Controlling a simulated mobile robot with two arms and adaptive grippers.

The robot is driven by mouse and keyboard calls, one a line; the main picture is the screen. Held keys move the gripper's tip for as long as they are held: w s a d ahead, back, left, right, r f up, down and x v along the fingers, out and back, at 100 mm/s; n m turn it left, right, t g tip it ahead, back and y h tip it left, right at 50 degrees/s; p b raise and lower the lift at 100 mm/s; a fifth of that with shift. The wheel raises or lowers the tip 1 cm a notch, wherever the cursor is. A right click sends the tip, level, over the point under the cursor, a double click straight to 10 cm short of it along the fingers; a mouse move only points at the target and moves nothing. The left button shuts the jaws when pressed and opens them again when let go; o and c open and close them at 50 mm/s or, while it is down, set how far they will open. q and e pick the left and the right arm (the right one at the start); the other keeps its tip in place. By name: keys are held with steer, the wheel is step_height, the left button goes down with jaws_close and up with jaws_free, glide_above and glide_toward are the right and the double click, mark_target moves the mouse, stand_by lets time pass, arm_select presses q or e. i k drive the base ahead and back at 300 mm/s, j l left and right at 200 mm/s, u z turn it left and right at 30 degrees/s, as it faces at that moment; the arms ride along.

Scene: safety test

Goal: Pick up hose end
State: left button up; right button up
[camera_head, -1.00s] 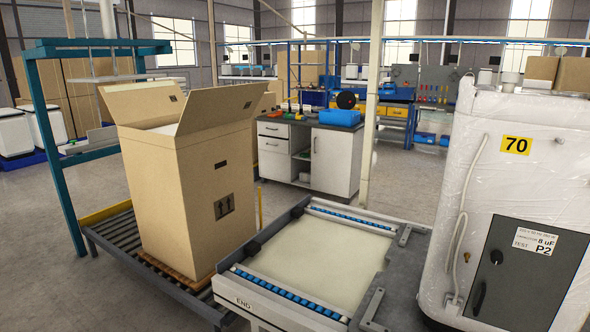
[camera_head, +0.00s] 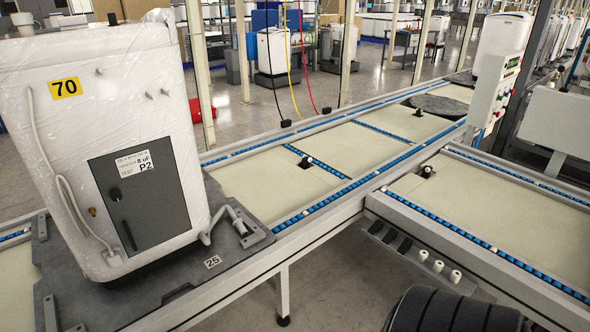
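A white plastic-wrapped machine (camera_head: 110,110) with a yellow "70" label stands upright on a dark pallet (camera_head: 85,300) at the left. A thin pale hose (camera_head: 66,200) runs down its front left side, and its lower end (camera_head: 110,252) lies against the wrap near the base. A short grey bent pipe or hose (camera_head: 212,228) sticks out at the machine's lower right, over the pallet. Which of these is the task's hose end, I cannot tell. Neither of my grippers is in view.
A roller conveyor (camera_head: 330,150) with blue roller strips runs to the back right; a second branch (camera_head: 500,215) joins it. A white control box (camera_head: 497,90) stands beside it. Yellow, black and red lines hang behind. A dark ribbed rounded shape (camera_head: 455,310) fills the bottom right.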

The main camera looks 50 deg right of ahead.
mark_target(237, 222)
steer(key=z, duration=1.25)
steer(key=i+l+z, duration=0.2)
steer(key=i+l, duration=1.1)
